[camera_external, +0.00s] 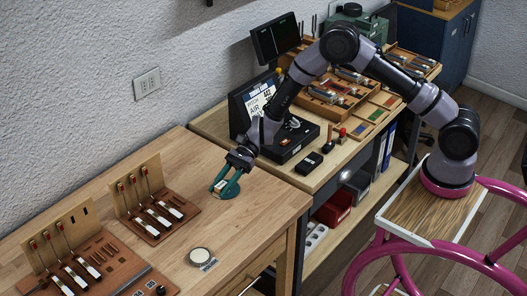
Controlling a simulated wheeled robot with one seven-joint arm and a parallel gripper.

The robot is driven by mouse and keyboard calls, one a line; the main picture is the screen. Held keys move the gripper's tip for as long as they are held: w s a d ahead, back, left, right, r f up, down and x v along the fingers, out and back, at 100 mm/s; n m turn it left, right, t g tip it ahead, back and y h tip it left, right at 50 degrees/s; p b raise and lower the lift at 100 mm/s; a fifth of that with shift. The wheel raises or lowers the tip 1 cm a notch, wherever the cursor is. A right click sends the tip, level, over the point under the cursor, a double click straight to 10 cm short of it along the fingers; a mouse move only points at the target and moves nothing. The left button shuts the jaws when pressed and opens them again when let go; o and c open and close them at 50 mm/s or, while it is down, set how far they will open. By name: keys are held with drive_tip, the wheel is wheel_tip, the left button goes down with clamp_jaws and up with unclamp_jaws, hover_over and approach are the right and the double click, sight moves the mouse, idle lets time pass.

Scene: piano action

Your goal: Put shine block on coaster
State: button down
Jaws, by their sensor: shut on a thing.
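My gripper (222,187), with teal fingers, is over the back right part of the wooden table. It is shut on a small pale block (221,185), taken to be the shine block; the fingers hide much of it. I cannot tell whether the block touches the table or hangs just above it. A round, pale disc with a dark rim, taken to be the coaster (200,256), lies near the table's front edge, below and a little left of my gripper in the picture. Its top looks bare.
A small label (210,265) lies beside the coaster. Brown stands (160,215) with upright hammers fill the table's left side. A second bench (330,160) with a screen, trays and small boxes stands at the right. Bare wood lies between gripper and coaster.

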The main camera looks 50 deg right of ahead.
drive_tip(key=w+d, duration=0.8)
drive_tip(key=d, duration=0.1)
drive_tip(key=shift+m+t, duration=0.4)
drive_tip(key=f, duration=0.4)
drive_tip(key=d+f, duration=0.1)
drive_tip(key=shift+w+f, duration=0.1)
drive_tip(key=shift+f, duration=0.3)
drive_tip(key=shift+a+f, duration=0.1)
drive_tip(key=shift+f, duration=1.9)
drive_tip(key=c, duration=0.5)
unclamp_jaws()
drive_tip(key=shift+f, duration=0.15)
drive_tip(key=shift+c, duration=0.2)
